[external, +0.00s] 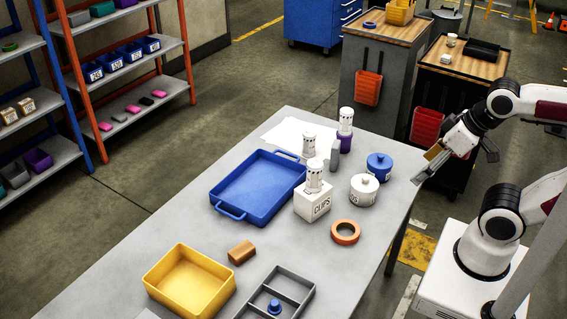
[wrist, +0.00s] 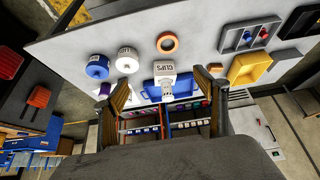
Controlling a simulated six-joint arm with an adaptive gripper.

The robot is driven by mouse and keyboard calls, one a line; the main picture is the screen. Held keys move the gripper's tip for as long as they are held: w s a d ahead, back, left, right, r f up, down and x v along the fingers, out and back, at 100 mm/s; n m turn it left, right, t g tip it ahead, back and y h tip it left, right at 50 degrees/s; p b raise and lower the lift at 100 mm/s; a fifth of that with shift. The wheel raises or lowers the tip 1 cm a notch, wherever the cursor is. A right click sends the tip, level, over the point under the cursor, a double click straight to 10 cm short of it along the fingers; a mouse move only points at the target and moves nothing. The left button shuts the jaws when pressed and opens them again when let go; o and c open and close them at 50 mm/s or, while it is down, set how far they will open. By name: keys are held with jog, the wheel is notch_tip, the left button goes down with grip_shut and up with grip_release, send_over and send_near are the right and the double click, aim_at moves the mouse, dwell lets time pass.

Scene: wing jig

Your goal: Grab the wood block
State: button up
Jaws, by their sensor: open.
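The wood block (external: 241,252) is a small brown piece lying on the grey table, between the blue tray and the yellow bin in the external view. In the wrist view a small brown shape (wrist: 215,69) beside the right finger appears to be it, partly hidden. My gripper (external: 459,162) is open and empty, raised beyond the table's right edge, far from the block. Its two spread fingers (wrist: 160,84) show in the wrist view with nothing held between them.
The blue tray (external: 250,190), yellow bin (external: 163,281) and grey divided tray (external: 306,300) surround the block.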

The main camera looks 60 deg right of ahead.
jog(key=shift+w, duration=0.15)
jog(key=w+a+f+t+y, duration=0.1)
jog(key=w+a+f+y, duration=0.15)
jog(key=w+a, duration=0.75)
jog(key=w+a+f+t+y, duration=0.1)
jog(key=w+a+f+t, duration=0.15)
jog(key=w+a, duration=0.85)
jog(key=w+a+f+t+h, duration=0.1)
jog(key=w+a+f, duration=0.1)
jog(key=w+f, duration=0.8)
jog(key=t+h, duration=0.2)
send_near(243, 248)
jog(key=shift+w+a+r, duration=0.1)
jog(key=shift+w, duration=1.1)
jog(key=shift+s+f+h, duration=0.1)
jog(key=shift+f+h, duration=0.15)
jog(key=shift+f, duration=0.55)
jog(key=shift+x, duration=1.3)
